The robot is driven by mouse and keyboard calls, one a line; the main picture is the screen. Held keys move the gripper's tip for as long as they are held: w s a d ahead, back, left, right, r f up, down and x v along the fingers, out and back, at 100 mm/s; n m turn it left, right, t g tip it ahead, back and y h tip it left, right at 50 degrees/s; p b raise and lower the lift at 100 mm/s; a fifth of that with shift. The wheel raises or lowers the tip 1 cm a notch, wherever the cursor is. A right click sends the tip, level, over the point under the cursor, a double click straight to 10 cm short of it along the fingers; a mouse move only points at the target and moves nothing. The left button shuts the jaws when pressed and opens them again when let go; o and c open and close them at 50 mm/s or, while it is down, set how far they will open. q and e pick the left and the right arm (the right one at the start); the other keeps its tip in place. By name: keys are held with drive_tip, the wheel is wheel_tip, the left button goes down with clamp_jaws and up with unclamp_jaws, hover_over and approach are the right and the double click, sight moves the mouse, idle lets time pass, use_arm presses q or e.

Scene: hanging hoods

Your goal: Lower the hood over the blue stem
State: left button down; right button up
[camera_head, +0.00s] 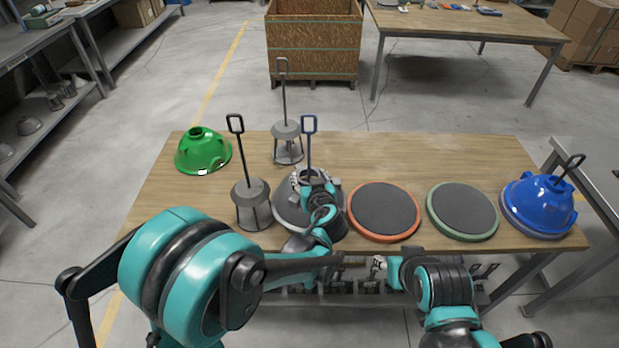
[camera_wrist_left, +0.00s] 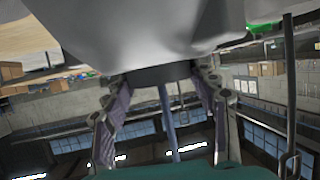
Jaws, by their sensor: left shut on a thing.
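The blue stem (camera_head: 308,145) stands upright with a loop at its top, at the left middle of the table. My left gripper (camera_head: 312,182) is around it and shut on the neck of a grey hood (camera_head: 290,210). The left wrist view shows the pale grey hood (camera_wrist_left: 130,35), its dark collar between my fingers (camera_wrist_left: 160,100), and the blue stem (camera_wrist_left: 170,125) running out of the collar. The hood is around the stem; my arm hides part of it, and I cannot tell whether its rim touches its base. My right gripper (camera_head: 380,265) is low at the table's front edge, its fingers unclear.
A black-stemmed stand (camera_head: 250,200) and a grey-stemmed stand (camera_head: 287,145) are close to the gripper. A green hood (camera_head: 203,150) lies at left. An orange-rimmed pad (camera_head: 384,210), a green-rimmed pad (camera_head: 462,210) and a blue hood (camera_head: 540,200) stand to the right. The table's back right is clear.

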use_arm(q)
drive_tip(key=shift+f+b, duration=0.45)
drive_tip(key=shift+b, duration=0.05)
idle(0.6)
drive_tip(key=shift+c, duration=2.1)
unclamp_jaws()
drive_tip(key=shift+s, duration=0.1)
drive_tip(key=v, duration=1.2)
drive_tip(key=s+a+f+g, duration=0.1)
drive_tip(key=s+a+g, duration=0.35)
drive_tip(key=a, duration=0.95)
drive_tip(key=s+a+f+m+g+h, duration=0.1)
drive_tip(key=s+a, duration=0.4)
drive_tip(key=s, duration=0.6)
drive_tip(key=shift+s+m+g+h, duration=0.35)
drive_tip(key=shift+m+h, duration=0.25)
drive_tip(key=shift+h, duration=0.2)
